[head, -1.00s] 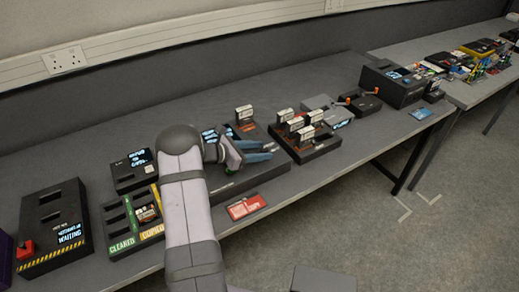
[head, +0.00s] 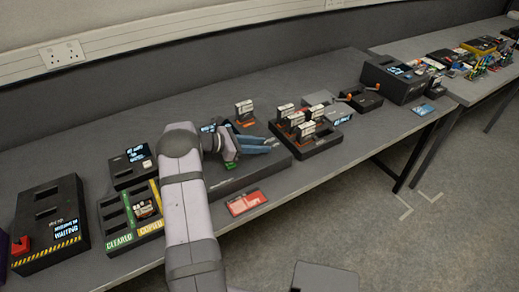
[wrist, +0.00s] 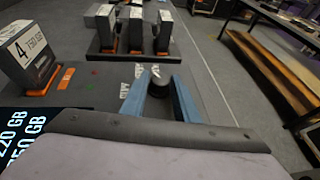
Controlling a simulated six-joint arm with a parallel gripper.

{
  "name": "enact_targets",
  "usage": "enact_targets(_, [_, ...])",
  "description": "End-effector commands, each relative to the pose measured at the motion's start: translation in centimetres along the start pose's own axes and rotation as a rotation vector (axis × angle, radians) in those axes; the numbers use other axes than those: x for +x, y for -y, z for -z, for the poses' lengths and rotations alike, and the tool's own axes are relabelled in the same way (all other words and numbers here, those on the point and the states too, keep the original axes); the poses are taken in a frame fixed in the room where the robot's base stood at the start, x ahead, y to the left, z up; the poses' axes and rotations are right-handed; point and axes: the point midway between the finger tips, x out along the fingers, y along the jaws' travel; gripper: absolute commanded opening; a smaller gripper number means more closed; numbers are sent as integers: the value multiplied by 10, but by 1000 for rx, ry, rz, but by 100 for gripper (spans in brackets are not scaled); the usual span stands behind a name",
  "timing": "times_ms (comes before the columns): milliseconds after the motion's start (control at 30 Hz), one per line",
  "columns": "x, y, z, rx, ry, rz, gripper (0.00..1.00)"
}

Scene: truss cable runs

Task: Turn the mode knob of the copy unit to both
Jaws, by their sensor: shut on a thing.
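The copy unit (head: 240,180) is a low dark box on the bench, partly hidden by my arm in the head view. In the wrist view its top (wrist: 90,95) carries a lit screen (wrist: 20,135) with GB figures and an upright drive (wrist: 34,50) marked 4. The mode knob (wrist: 158,74) is a small dark, round-topped knob with white lettering beside it. My gripper (wrist: 160,84) has its blue fingers shut on the knob, one on each side. In the head view my gripper (head: 272,143) is over the unit's right part. The knob's pointing direction is unclear.
A dark rack (head: 318,145) with several upright drives stands close to the right of my gripper. A red card (head: 248,202) lies at the bench's front edge. A labelled tray (head: 113,222) and a box with a red switch (head: 50,222) are on the left.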

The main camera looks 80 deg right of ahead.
Motion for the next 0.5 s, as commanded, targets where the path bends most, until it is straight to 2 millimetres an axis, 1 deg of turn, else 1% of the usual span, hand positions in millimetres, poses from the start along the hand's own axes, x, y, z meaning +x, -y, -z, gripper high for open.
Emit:
enact_targets(67, [2,-3,1,21,7,31,5])
enact_targets(500, [2,-6,-1,82,7,183,5])
